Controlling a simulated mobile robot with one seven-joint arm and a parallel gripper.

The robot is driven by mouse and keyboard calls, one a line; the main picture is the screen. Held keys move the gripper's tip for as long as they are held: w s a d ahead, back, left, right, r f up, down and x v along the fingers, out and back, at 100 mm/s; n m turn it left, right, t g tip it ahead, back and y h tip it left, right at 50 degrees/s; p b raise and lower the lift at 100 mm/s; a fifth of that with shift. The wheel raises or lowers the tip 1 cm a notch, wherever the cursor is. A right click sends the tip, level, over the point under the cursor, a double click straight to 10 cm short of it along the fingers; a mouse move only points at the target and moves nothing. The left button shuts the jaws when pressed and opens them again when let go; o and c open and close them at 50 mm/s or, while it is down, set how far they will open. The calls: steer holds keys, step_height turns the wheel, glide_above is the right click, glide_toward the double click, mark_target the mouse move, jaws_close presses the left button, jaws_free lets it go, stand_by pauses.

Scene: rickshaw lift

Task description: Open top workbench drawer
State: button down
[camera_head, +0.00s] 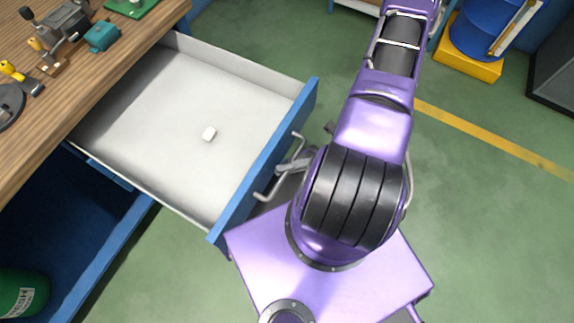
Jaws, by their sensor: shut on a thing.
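The top drawer (170,123) of the workbench (90,90) is pulled well out. It has a white inside and a blue front (266,160). A metal bar handle (264,197) is fixed to the outer face of the front. My gripper (291,164) is at the middle of this handle and is shut on it. My purple and black arm hides part of the gripper.
Tools, a teal block (102,36) and a green board (133,6) lie on the wooden benchtop. Below the drawer is a blue open space with a green cylinder (22,293). A blue barrel (484,25) stands on a yellow base at upper right.

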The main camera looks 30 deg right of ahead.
steer(key=shift+s+d, duration=0.15)
stand_by(0.3)
steer(key=c, duration=0.8)
jaws_free()
steer(key=shift+c, duration=0.2)
steer(key=b+v, duration=0.1)
steer(key=v, duration=1.6)
steer(key=shift+d, duration=0.2)
steer(key=shift+r, duration=0.1)
